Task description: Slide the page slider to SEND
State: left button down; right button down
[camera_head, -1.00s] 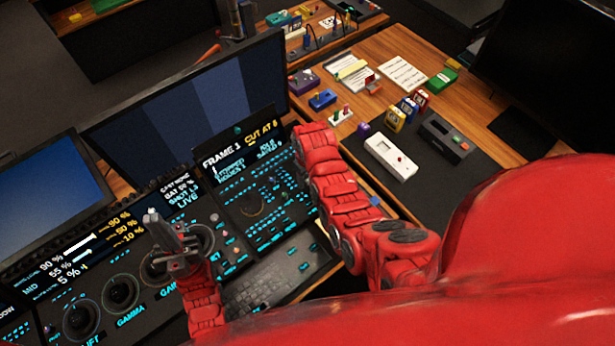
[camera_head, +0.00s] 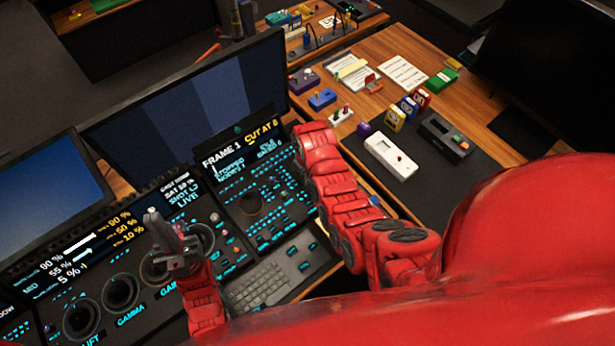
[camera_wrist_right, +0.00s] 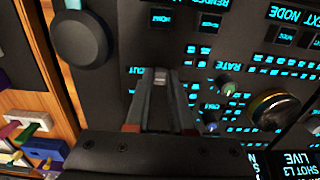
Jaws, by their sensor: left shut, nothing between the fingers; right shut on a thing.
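In the right wrist view my right gripper (camera_wrist_right: 161,85) is shut on a small grey cap (camera_wrist_right: 160,77) on the dark panel. I cannot confirm from its label that this is the page slider, and I cannot read SEND anywhere. The lettering around it, such as CUT and RATE, is upside down. In the head view the right fingertips are hidden behind my red right arm. My left gripper (camera_head: 156,222) is shut and empty above the control panel (camera_head: 215,215), in front of the round wheels.
Close to the right fingers are small knobs (camera_wrist_right: 228,86), a ringed dial (camera_wrist_right: 278,110) and a large round knob (camera_wrist_right: 78,38). A keyboard (camera_head: 270,281) lies at the panel's front. Monitors (camera_head: 190,100) stand behind. Small devices and papers (camera_head: 402,73) cover the wooden desk at right.

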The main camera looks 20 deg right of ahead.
dwell(0.8)
jog(key=w+b, duration=0.2)
jog(key=w+a+b, duration=0.1)
jog(key=w+b, duration=0.1)
jog(key=b, duration=0.1)
jog(key=w+a+b, duration=0.1)
jog(key=w+b, duration=0.1)
jog(key=shift+w+a+f, duration=0.1)
jog(key=shift+w+f, duration=0.05)
jog(key=shift+f, duration=0.15)
jog(key=shift+w+a+r+b, duration=0.15)
jog(key=shift+w+r+b, duration=0.2)
jog(key=shift+b, duration=0.2)
jog(key=c, duration=0.8)
grip_release()
jog(key=shift+w, duration=0.1)
jog(key=shift+o, duration=0.2)
